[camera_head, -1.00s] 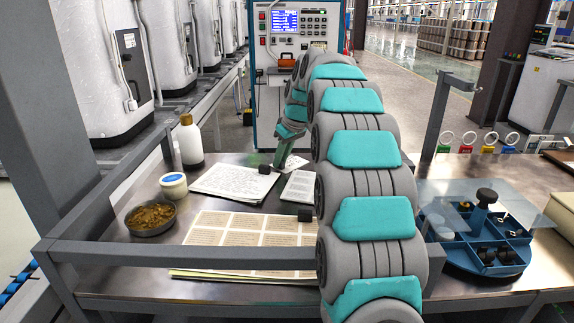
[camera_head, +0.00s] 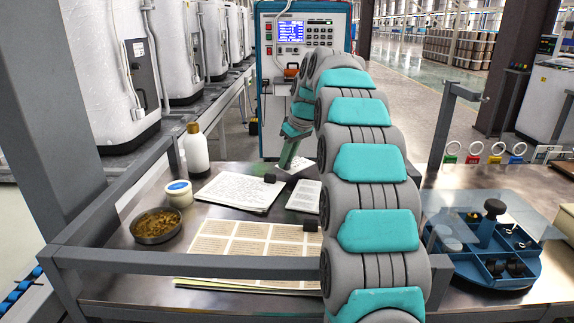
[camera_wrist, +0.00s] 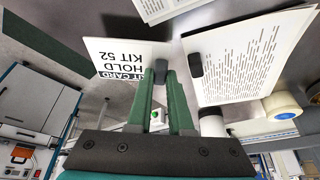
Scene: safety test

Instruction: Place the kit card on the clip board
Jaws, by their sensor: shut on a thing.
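The kit card (camera_wrist: 120,58) is a white card with black print, "HOLD KIT 52" partly readable, seen upside down in the wrist view. My gripper (camera_wrist: 160,68) has its green fingers shut on the card's edge. In the head view my gripper (camera_head: 286,163) is over the far part of the table, and the card (camera_head: 303,163) shows beside it, partly hidden by my arm. A dark green flat panel (camera_wrist: 42,50) lies left of the card in the wrist view; I cannot tell whether it is the clip board.
A paper stack with a black block (camera_head: 235,193), a second sheet (camera_head: 303,196) and a large printed sheet (camera_head: 245,240) lie on the table. A white bottle (camera_head: 196,150), jar (camera_head: 178,194) and bowl (camera_head: 156,226) stand left. A blue round tray (camera_head: 480,270) stands right. A grey rail (camera_head: 190,263) crosses in front.

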